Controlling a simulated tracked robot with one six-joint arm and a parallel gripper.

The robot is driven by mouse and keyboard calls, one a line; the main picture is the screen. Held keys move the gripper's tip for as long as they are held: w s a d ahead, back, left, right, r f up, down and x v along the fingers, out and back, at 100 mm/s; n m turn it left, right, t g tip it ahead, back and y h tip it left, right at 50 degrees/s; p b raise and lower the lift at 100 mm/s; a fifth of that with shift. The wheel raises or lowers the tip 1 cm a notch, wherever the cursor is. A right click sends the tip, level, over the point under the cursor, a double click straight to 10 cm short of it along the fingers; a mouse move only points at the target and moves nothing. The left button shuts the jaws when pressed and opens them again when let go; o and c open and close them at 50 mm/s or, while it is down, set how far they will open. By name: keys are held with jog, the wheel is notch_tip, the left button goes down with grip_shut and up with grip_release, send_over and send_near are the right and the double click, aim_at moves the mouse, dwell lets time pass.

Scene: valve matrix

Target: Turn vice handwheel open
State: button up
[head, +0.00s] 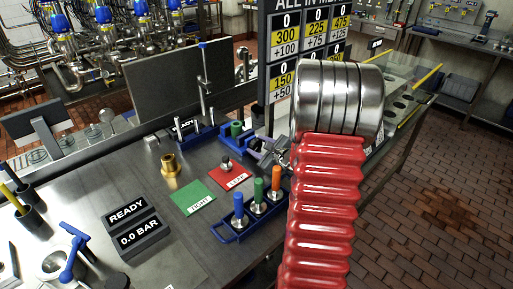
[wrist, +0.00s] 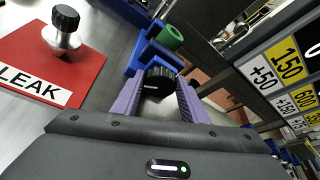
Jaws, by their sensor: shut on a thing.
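The blue vice (head: 227,140) stands near the back edge of the bench with a green cylindrical part (head: 237,128) at its jaws. In the wrist view, the vice (wrist: 146,55) and the green part (wrist: 170,37) lie just beyond my fingers. The vice's black ribbed handwheel (wrist: 157,84) sits between the two purple fingers of my gripper (wrist: 157,92). The fingers are shut on it, one on each side. In the head view, my gripper (head: 268,152) reaches the vice from the right. My red arm hides part of the bench there, and the handwheel cannot be made out.
A red LEAK card (head: 239,181) bearing a black-topped fitting (head: 226,164), a green TIGHT card (head: 193,198) and a brass fitting (head: 170,167) are in front of the vice. A blue rack (head: 228,235) holds coloured tools. A score board (head: 287,60) stands behind.

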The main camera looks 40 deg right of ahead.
jog(key=shift+a, duration=0.1)
jog(key=o, duration=1)
jog(key=shift+o, duration=0.2)
notch_tip(320, 180, up, 10)
